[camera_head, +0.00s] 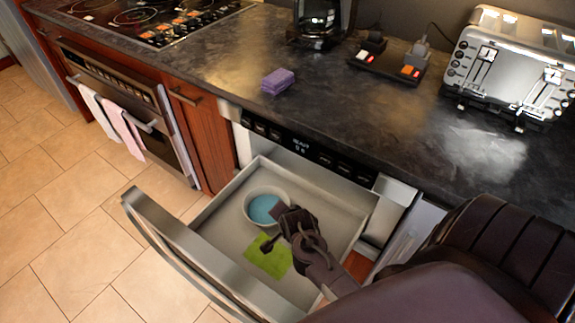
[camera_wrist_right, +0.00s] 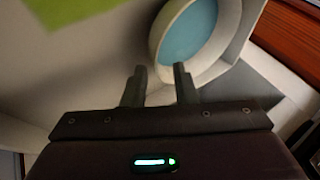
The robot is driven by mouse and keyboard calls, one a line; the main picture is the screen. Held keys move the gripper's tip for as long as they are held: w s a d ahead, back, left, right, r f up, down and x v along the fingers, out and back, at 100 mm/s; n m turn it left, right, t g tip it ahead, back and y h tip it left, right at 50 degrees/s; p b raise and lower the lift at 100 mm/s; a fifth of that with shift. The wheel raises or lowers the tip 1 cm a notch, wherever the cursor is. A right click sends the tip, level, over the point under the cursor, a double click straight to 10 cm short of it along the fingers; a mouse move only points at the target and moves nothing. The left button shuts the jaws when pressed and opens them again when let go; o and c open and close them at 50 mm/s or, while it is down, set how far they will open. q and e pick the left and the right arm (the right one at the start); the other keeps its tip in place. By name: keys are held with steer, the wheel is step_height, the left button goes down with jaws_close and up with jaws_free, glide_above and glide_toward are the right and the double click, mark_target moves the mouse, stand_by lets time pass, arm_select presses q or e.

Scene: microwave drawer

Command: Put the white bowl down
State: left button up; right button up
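The white bowl (camera_head: 266,206), blue inside, sits upright in the pulled-out microwave drawer (camera_head: 225,222), on its floor as far as I can tell. My right gripper (camera_head: 275,228) is inside the drawer, at the near right side of the bowl. In the right wrist view the bowl (camera_wrist_right: 197,38) is just beyond the fingertips of my right gripper (camera_wrist_right: 160,72). The fingers stand apart with a gap between them; the right one overlaps the bowl's rim in the picture. Whether it touches the rim I cannot tell. My left gripper is not in view.
A green square (camera_head: 268,256) lies flat in the drawer beside the bowl. The counter above holds a purple sponge (camera_head: 278,81), a toaster (camera_head: 510,62), a coffee maker (camera_head: 318,22) and a black power strip (camera_head: 390,62). The drawer front (camera_head: 185,250) stands out over the tiled floor.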

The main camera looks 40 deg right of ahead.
steer(key=v, duration=0.5)
steer(key=shift+s+r+p, duration=0.2)
steer(key=shift+r+p, duration=0.1)
steer(key=shift+r, duration=0.05)
steer(key=shift+s, duration=0.1)
